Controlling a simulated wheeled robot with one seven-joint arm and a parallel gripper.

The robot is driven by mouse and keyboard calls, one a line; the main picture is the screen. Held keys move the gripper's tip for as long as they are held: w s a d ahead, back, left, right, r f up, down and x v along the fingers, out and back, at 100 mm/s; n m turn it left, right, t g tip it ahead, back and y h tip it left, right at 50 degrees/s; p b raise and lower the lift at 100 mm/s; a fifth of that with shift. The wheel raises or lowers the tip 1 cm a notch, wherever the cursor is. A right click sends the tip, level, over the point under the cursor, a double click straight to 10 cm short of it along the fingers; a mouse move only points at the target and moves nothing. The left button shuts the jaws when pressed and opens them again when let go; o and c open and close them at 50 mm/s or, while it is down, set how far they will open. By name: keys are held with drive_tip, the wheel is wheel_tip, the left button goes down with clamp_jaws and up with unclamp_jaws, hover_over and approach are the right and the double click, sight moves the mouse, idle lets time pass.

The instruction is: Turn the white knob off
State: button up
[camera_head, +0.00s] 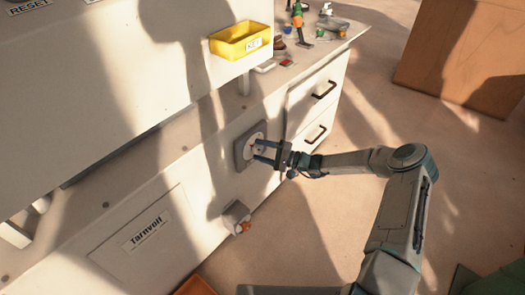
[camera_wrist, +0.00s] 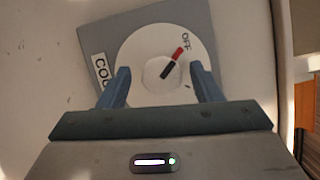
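The white knob (camera_wrist: 158,77) sits on a round white dial (camera_wrist: 140,47) on a square grey plate (camera_wrist: 113,28). A black and red pointer crosses the knob, with its red end up and right, toward the "OFF" mark (camera_wrist: 187,43). A label partly reading "COO" (camera_wrist: 102,70) is at the plate's left. My gripper (camera_wrist: 161,68) is open, one blue finger on each side of the knob with visible gaps. In the head view my gripper (camera_head: 257,151) is at the plate (camera_head: 240,154) on the cabinet front, and the knob is mostly hidden.
A grey box with an orange part (camera_head: 237,216) juts from the front below the plate. A yellow bin (camera_head: 241,40) hangs above. Drawers with black handles (camera_head: 323,90) are to the right. Small items lie on the counter. The floor at right is open, with a brown box (camera_head: 465,60) farther back.

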drive_tip(key=shift+d, duration=0.2)
drive_tip(key=shift+d, duration=0.2)
drive_tip(key=p+v, duration=0.1)
drive_tip(key=v, duration=1.2)
drive_tip(key=shift+d+p, duration=0.1)
drive_tip(key=shift+p, duration=0.2)
